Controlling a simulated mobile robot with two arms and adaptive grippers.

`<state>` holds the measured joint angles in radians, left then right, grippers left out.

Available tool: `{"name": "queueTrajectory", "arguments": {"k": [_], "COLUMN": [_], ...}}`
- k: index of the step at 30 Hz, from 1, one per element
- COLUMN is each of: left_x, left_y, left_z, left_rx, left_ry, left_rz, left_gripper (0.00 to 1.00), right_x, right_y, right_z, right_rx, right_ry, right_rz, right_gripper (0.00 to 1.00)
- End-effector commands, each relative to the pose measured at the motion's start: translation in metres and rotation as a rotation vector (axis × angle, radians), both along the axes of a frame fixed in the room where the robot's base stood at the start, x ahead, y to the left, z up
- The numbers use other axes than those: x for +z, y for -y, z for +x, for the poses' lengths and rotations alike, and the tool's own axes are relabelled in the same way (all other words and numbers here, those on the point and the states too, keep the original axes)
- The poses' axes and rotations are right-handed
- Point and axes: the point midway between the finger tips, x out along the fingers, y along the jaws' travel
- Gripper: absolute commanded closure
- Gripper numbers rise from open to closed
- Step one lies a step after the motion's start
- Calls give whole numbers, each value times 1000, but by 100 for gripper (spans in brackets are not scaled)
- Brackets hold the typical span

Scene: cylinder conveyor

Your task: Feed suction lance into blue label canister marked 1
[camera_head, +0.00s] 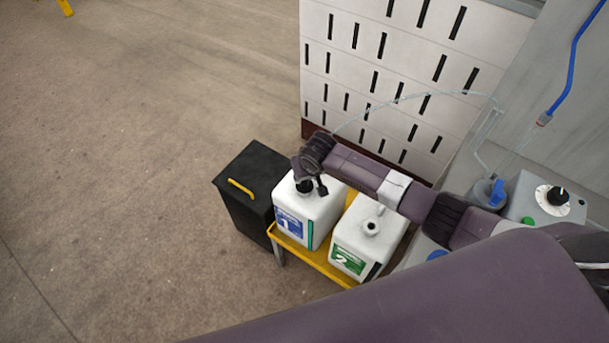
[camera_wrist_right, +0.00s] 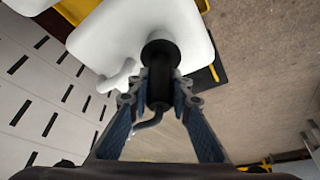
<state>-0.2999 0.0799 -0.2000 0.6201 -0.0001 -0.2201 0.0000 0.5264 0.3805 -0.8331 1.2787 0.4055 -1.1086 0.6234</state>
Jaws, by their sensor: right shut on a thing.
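The blue-label canister marked 1 (camera_head: 312,213) is white and stands upright at the left of a yellow stand. My right gripper (camera_head: 312,184) is over its top. In the right wrist view, my right gripper (camera_wrist_right: 160,92) is shut on the black cylindrical head of the suction lance (camera_wrist_right: 160,88). The lance head is lined up with the top of the canister (camera_wrist_right: 120,35), and its wider black end meets or covers the mouth. The lance's lower part is hidden, so I cannot tell how deep it sits. My left gripper is out of view.
A white canister with a green label marked 2 (camera_head: 368,238) stands right beside it, its mouth open. A black box with a yellow handle (camera_head: 247,180) is on the left. A thin pale hose (camera_head: 430,94) arches behind my arm. The floor at left is clear.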

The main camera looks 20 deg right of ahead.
Motion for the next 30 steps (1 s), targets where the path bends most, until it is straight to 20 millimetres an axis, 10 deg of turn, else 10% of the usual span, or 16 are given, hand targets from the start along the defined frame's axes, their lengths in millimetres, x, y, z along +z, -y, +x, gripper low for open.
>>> {"name": "queueTrajectory", "arguments": {"k": [27, 28, 30], "left_x": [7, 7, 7], "left_y": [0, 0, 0], "left_z": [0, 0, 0], "left_rx": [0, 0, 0], "left_ry": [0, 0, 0], "left_rz": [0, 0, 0], "left_gripper": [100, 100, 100], "right_x": [-2, -2, -2], "right_y": [-1, -1, 0], "right_z": [1, 1, 1], "right_rx": [0, 0, 0], "right_ry": [2, 2, 2], "right_rz": [1, 1, 1], "right_gripper": [100, 79, 71]}}
